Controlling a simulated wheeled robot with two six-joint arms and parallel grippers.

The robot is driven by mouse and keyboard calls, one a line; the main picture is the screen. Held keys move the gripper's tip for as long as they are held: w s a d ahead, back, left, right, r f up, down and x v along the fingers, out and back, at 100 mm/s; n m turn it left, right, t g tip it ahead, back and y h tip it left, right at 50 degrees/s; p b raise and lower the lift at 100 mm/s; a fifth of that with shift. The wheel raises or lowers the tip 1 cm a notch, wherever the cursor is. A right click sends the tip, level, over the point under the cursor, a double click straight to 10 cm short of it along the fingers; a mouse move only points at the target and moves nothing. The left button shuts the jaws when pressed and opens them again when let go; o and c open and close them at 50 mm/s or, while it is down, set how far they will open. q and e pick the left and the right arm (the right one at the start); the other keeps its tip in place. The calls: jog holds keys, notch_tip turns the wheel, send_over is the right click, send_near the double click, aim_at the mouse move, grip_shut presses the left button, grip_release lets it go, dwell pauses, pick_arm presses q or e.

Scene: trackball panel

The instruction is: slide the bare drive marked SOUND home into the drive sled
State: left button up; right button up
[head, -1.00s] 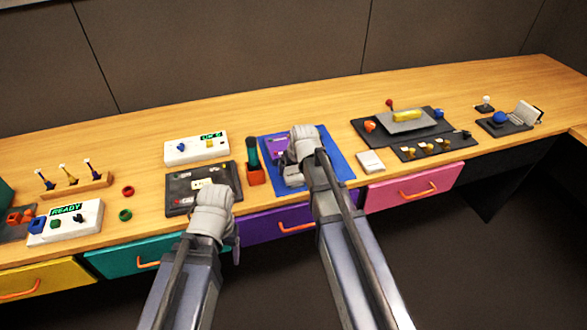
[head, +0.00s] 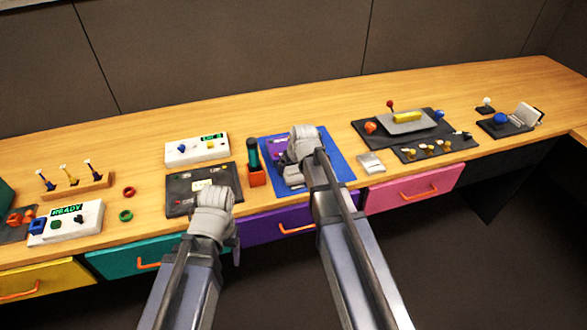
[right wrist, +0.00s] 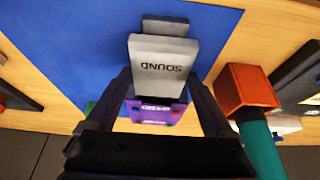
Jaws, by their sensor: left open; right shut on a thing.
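The grey drive marked SOUND (right wrist: 163,68) shows in the right wrist view, its label upside down. My right gripper (right wrist: 165,98) is shut on it, with one dark finger on each side. The purple drive sled (right wrist: 152,112) shows just below the drive in that view. How deep the drive sits in it cannot be seen. In the head view the sled (head: 277,147) is partly hidden behind my right gripper (head: 300,148), over the blue mat (head: 336,160). My left gripper (head: 210,205) is open at the front edge of the black panel.
A red-orange holder (head: 256,177) with a green-handled tool stands close left of the mat. A grey block (right wrist: 165,25) lies on the mat beyond the drive in the right wrist view. A small white box (head: 370,163) stands right of the mat.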

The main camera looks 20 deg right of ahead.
jog(key=shift+w+a, duration=0.1)
jog(key=shift+w, duration=1.85)
dwell(1.1)
jog(key=o, duration=0.9)
jog(key=shift+r+p, duration=3.55)
jog(key=shift+f, duration=0.2)
notch_tip(320, 180, down, 6)
jog(key=b, duration=0.6)
jog(key=shift+r, duration=0.1)
